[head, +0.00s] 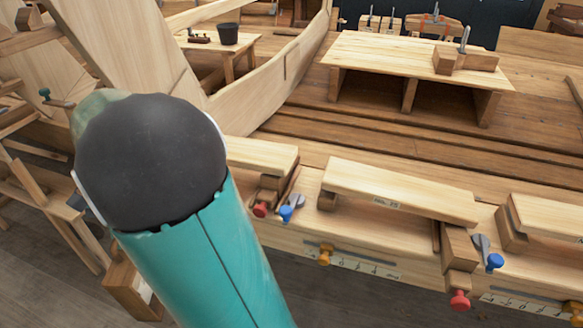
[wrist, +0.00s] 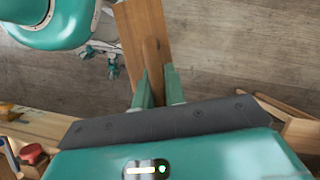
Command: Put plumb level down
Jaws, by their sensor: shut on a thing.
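In the wrist view, my gripper (wrist: 157,88) has its two green fingers close together on a brown wooden piece, which I take to be the plumb level (wrist: 141,28). A flat board part reaches away from the fingers to the top edge of the picture. A darker rounded wooden part lies between the fingers. The piece is held over the grey plank floor, and its far end is cut off. In the head view my teal arm with its dark round joint fills the left, and I cannot make out the gripper there.
A bench edge with pale planks (head: 400,188), red knobs (head: 460,300) and blue knobs (head: 495,262) runs along the right. A low wooden table (head: 415,62) stands behind it. A dark bucket (head: 228,33) is on a small table. Grey floor (head: 350,305) is open in front.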

